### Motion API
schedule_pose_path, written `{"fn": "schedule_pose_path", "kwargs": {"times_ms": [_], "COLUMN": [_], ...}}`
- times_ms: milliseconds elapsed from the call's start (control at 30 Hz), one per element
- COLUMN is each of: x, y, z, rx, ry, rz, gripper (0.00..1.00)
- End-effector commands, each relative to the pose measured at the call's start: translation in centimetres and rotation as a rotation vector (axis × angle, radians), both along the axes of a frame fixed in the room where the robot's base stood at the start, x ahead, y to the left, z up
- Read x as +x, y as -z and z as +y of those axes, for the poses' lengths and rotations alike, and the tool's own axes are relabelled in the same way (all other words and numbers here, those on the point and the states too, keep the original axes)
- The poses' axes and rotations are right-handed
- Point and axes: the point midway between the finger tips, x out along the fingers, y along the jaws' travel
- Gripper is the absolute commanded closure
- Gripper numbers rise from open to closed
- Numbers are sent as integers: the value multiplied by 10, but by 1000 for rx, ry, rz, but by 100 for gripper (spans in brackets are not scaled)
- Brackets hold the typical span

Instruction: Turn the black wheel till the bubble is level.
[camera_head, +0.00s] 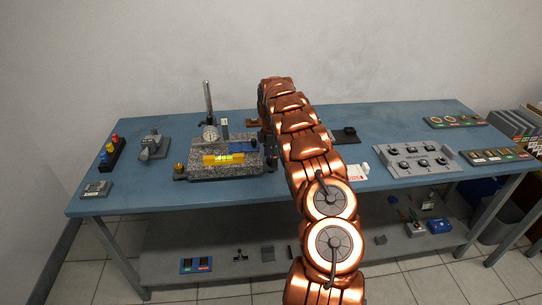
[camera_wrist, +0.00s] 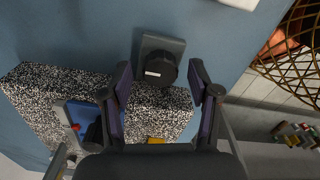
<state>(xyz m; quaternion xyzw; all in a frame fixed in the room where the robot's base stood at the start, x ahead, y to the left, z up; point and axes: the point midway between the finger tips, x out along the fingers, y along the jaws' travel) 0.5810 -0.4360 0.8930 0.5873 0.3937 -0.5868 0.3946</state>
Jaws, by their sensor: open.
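The black wheel (camera_wrist: 160,68), with a small white mark on it, sits on a grey block beside the speckled granite plate (camera_wrist: 60,85) in the wrist view. My gripper (camera_wrist: 160,76) is open, with one dark finger on each side of the wheel; I cannot tell whether either touches it. In the head view the yellow level (camera_head: 222,158) lies on the front of the granite plate (camera_head: 200,172); its bubble is too small to read. Only a yellow bit (camera_wrist: 156,140) shows in the wrist view. My arm hides part of the plate's right side in the head view.
A dial gauge (camera_head: 210,133) on a post (camera_head: 208,100) stands on the plate. A grey knob panel (camera_head: 415,160) is at the right of the blue table (camera_head: 130,195). A grey device (camera_head: 154,146) and a black rack (camera_head: 112,155) are at the left.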

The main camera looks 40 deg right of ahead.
Motion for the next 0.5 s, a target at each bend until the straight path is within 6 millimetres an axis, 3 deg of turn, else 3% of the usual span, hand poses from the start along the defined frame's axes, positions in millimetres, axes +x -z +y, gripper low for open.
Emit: {"fn": "schedule_pose_path", "kwargs": {"times_ms": [167,500], "x": [0,0], "y": [0,0], "z": [0,0], "rx": [0,0], "ry": [0,0], "rz": [0,1], "gripper": [39,73]}}
